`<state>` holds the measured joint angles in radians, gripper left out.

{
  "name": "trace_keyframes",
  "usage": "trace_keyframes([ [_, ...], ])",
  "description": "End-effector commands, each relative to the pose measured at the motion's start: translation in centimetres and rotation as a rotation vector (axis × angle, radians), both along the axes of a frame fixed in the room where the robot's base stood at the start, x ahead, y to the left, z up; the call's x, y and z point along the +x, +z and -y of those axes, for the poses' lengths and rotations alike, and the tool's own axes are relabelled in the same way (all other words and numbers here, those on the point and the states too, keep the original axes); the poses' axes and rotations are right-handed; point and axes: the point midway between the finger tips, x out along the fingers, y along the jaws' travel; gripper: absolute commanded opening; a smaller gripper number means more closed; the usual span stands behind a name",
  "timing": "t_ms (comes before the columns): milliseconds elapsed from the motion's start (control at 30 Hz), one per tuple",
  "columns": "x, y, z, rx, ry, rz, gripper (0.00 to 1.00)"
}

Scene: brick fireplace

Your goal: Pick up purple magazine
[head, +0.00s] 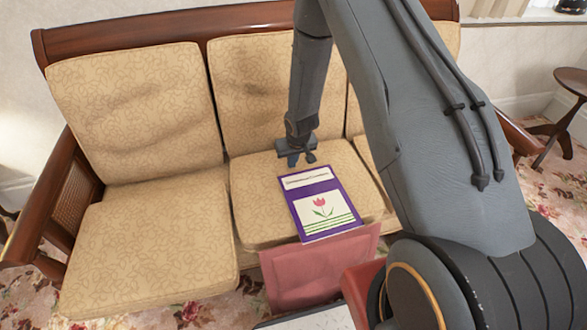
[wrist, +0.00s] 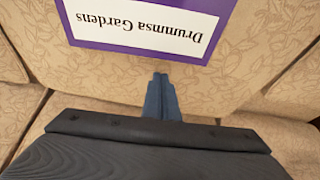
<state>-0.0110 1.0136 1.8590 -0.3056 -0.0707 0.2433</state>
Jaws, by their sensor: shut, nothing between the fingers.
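The purple magazine (head: 320,203) lies flat on the middle seat cushion of the sofa, with a white title strip and a pink tulip picture. Its front end reaches the cushion's front edge. In the wrist view its purple border and white title strip (wrist: 143,25) show upside down at the top. My gripper (head: 301,160) is beyond the magazine's far edge, toward the sofa back. In the wrist view my gripper (wrist: 161,80) has its fingers together and empty, pointing at the title end with bare cushion between. I cannot tell its exact height above the cushion.
The wooden-framed sofa has a tan backrest (head: 133,100) close behind my gripper. The left seat cushion (head: 155,245) is bare. A dark round side table (head: 572,82) stands at the right. Flowered carpet (head: 30,295) shows around the sofa.

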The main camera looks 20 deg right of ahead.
Motion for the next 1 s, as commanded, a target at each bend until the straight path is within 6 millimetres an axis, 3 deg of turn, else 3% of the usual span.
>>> trace_keyframes([
  [200,-1.7,0.0,0.1,0.001,0.000,-0.001,0.00],
  [633,-2.2,0.0,0.2,0.000,0.000,-0.001,0.00],
  [900,-6.6,0.2,0.5,0.001,0.000,-0.005,0.00],
  [1000,-7.3,0.2,0.6,0.001,-0.002,-0.002,0.00],
])
